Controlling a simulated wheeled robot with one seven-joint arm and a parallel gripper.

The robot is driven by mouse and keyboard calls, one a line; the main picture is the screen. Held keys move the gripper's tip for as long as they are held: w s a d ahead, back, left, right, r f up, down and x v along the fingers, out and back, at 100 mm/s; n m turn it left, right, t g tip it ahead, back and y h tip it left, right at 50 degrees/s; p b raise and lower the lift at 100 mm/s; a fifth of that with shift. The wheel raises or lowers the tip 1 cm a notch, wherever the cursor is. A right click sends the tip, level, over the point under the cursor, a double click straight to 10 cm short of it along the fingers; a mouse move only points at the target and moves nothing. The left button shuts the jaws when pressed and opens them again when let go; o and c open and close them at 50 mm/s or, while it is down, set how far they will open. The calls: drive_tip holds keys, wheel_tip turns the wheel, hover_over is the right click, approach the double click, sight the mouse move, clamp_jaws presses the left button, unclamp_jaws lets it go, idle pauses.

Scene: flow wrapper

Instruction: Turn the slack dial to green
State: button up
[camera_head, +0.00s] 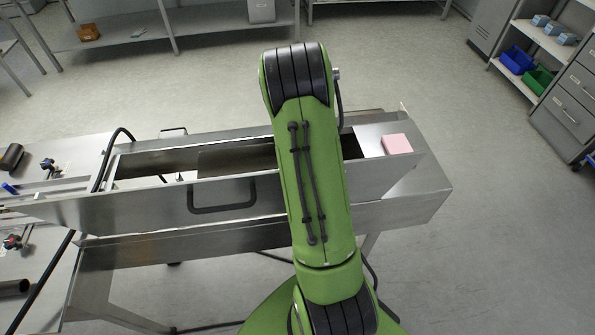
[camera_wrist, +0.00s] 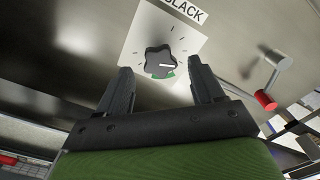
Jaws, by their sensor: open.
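The slack dial (camera_wrist: 158,58) is a dark lobed knob on a white plate (camera_wrist: 140,38) whose label is partly cut off and reads "LACK". A white pointer line on the knob points right in the wrist view. A green patch (camera_wrist: 166,74) shows at the plate's lower edge of the knob, with black tick marks above and to the right. My gripper (camera_wrist: 160,65) is open, with one finger on each side of the knob in the picture. I see gaps between fingers and knob, and cannot tell how deep the fingers reach. The head view shows neither dial nor gripper.
A lever with a red end (camera_wrist: 265,101) sticks out from the metal panel right of the dial. In the head view, the steel machine trough (camera_head: 160,200) runs across under my green arm, with a pink block (camera_head: 397,144) on its right end.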

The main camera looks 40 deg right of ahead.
drive_tip(key=shift+f, duration=0.7)
drive_tip(key=c, duration=1.1)
drive_tip(key=shift+o, duration=0.2)
drive_tip(key=shift+m, duration=0.4)
drive_tip(key=m, duration=0.3)
drive_tip(key=shift+d+m, duration=0.1)
drive_tip(key=shift+m, duration=0.2)
drive_tip(key=m, duration=0.3)
drive_tip(key=shift+m+b, duration=0.3)
drive_tip(key=shift+b, duration=0.1)
drive_tip(key=m, duration=0.6)
drive_tip(key=shift+s+d+r+m, duration=0.1)
drive_tip(key=shift+d+m, duration=0.05)
drive_tip(key=shift+m, duration=0.45)
